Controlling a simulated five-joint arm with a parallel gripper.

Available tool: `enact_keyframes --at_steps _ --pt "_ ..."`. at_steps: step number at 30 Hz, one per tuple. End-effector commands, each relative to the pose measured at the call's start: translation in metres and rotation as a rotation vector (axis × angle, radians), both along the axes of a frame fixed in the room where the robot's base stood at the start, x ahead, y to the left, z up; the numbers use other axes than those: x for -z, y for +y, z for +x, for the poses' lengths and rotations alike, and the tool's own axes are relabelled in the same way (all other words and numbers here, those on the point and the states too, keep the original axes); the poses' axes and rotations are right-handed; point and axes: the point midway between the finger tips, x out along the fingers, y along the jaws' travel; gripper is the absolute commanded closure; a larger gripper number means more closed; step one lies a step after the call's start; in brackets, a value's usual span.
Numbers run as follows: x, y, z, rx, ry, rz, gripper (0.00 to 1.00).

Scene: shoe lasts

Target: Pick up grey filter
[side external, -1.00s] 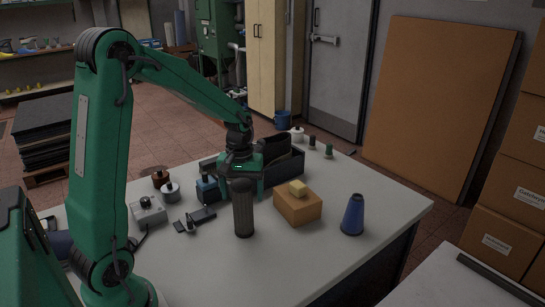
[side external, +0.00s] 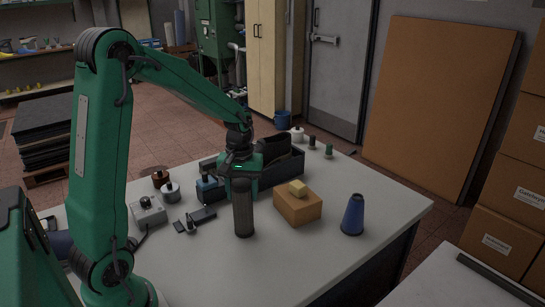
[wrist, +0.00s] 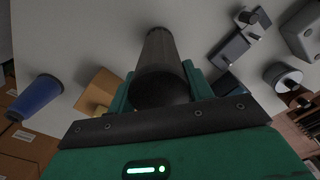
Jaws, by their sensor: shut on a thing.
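The grey filter (side external: 243,212) is a dark grey upright cylinder on the table, with its lower end at or very near the tabletop. My gripper (side external: 240,182) is above it with its green jaws shut around its upper part. In the wrist view the filter (wrist: 163,62) stretches away between the two green fingers (wrist: 160,85), one on each side of it. The top of the filter is partly hidden by the jaws in the side view.
An orange-brown box (side external: 298,206) with a yellow block stands right of the filter, and a blue cone (side external: 353,215) farther right. Behind is a dark open bin (side external: 285,172) holding a shoe-like object. Small tools and jars lie to the left. The front of the table (side external: 270,265) is clear.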

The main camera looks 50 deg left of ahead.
Motion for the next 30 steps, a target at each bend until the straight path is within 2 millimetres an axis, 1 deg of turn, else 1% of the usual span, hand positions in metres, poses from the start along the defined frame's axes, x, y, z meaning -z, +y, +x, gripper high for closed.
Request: enact_keyframes --at_steps 5,8,11,16,27,30 --pt "-0.004 0.000 0.001 0.000 -0.002 0.001 0.96" --pt "-0.010 0.000 0.001 0.000 -0.002 0.001 0.96" --pt "-0.020 0.000 0.001 0.000 -0.004 0.002 0.96" --pt "-0.045 -0.001 0.001 0.000 -0.004 0.002 0.96" --pt "-0.082 -0.068 -0.013 0.005 -0.003 0.001 0.96" --pt "-0.091 -0.083 -0.016 0.005 -0.003 0.000 0.96"
